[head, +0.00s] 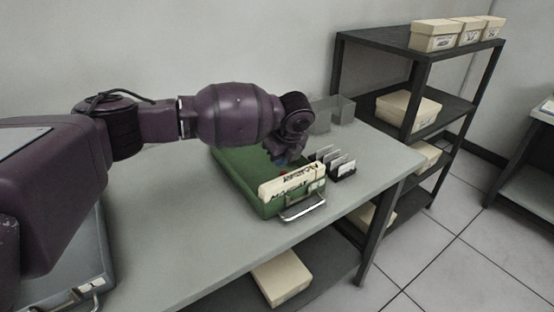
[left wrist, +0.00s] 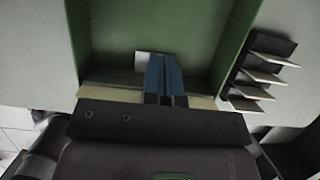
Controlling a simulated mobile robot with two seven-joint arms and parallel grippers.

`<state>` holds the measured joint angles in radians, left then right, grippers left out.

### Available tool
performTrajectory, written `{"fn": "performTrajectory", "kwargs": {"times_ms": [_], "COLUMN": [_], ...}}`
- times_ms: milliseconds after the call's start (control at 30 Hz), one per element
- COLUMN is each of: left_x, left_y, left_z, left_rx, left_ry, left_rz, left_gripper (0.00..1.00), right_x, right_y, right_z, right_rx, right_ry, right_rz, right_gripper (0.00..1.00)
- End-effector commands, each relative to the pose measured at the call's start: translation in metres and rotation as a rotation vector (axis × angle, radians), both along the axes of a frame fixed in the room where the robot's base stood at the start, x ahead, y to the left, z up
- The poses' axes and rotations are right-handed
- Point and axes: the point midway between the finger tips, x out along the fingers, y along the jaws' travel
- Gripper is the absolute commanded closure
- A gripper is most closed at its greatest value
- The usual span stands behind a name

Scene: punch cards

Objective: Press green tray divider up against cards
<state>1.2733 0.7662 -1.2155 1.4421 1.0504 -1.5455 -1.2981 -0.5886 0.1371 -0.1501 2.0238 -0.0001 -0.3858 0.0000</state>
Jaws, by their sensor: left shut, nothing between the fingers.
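The green tray (head: 250,192) stands on the table, with cream cards (head: 292,188) upright at its front end by the metal handle. My left gripper (head: 281,161) reaches down into the tray just behind the cards, partly hidden by its own wrist. In the left wrist view the blue fingertips (left wrist: 164,75) are shut together with nothing between them. They are over the card end of the green tray (left wrist: 115,28). Cream card edges (left wrist: 200,102) show on both sides of the fingers. I cannot clearly tell the green divider from the tray; the gripper covers much of that end. My right gripper is not seen.
A small dark rack (head: 343,172) with several upright cards stands right of the tray. Grey open bins (head: 341,108) are at the table's back. A dark shelf (head: 385,42) with cream boxes stands beyond.

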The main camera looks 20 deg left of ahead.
Motion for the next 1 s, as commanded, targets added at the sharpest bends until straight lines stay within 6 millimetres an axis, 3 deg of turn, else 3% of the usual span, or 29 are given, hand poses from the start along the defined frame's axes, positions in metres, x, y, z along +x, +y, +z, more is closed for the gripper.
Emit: {"fn": "performTrajectory", "kwargs": {"times_ms": [100, 500, 1000], "left_x": [-0.002, -0.008, -0.009], "left_y": [-0.003, -0.01, -0.012], "left_z": [0.015, 0.041, 0.041], "left_rx": [0.0, -0.001, 0.0], "left_ry": [-0.005, -0.004, 0.0], "left_rz": [0.001, 0.001, 0.0], "left_gripper": [1.0, 1.0, 1.0], "right_x": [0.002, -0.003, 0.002], "right_y": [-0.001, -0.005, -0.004], "right_z": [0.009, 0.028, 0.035], "right_rx": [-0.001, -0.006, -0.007], "right_ry": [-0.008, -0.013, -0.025], "right_rz": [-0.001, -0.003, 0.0], "right_gripper": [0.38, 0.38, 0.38]}}
